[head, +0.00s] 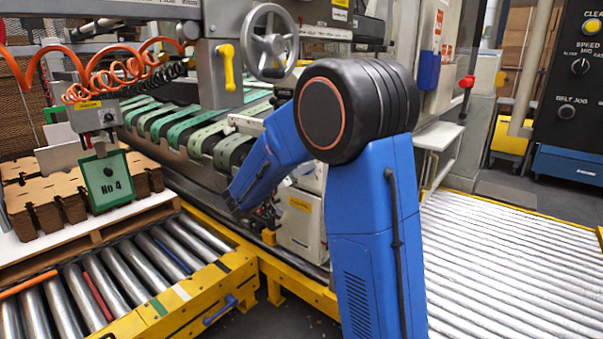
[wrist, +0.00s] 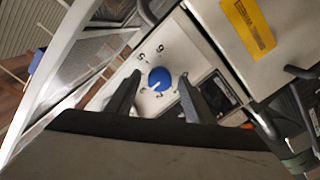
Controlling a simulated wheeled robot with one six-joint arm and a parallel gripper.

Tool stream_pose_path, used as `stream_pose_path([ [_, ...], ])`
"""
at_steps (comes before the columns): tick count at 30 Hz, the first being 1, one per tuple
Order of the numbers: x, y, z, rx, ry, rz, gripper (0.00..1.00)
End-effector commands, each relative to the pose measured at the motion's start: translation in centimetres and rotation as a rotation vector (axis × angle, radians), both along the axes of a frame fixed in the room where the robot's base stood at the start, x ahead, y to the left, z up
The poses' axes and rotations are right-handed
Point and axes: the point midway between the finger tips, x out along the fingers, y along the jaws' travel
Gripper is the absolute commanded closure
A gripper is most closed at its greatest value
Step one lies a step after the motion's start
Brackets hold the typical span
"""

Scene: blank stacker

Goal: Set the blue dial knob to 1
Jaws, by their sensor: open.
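The blue dial knob (wrist: 160,79) sits on a pale panel (wrist: 146,60) in the wrist view, with small numbers printed around it. A 6 and a 5 show above and to the upper left; the lower marks are too small to read surely. A short white pointer mark seems to face the lower left of the dial. My gripper (wrist: 159,74) is open, with one dark finger on each side of the knob in the picture. I cannot tell whether either finger touches it. In the head view my arm hides the knob.
A dark rectangular switch or display (wrist: 217,91) is right of the knob. A box with a yellow label (wrist: 248,28) juts out at upper right, near a dark handle (wrist: 301,72). In the head view, a roller conveyor (head: 130,270) and green belts (head: 185,125) flank the machine.

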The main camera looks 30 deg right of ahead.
Motion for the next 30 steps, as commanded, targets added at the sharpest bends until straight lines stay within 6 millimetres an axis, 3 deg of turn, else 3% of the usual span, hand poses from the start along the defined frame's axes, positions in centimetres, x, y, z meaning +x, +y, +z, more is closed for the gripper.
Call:
stream_pose_path([
  [9,0.07,-0.21,0.01,0.000,0.000,0.000,0.52],
  [14,0.06,-0.19,0.01,0.000,0.000,0.000,0.90],
  [15,0.06,-0.19,0.01,0.000,0.000,0.000,0.93],
  [30,0.08,-0.16,-0.03,-0.042,0.118,0.001,0.93],
])
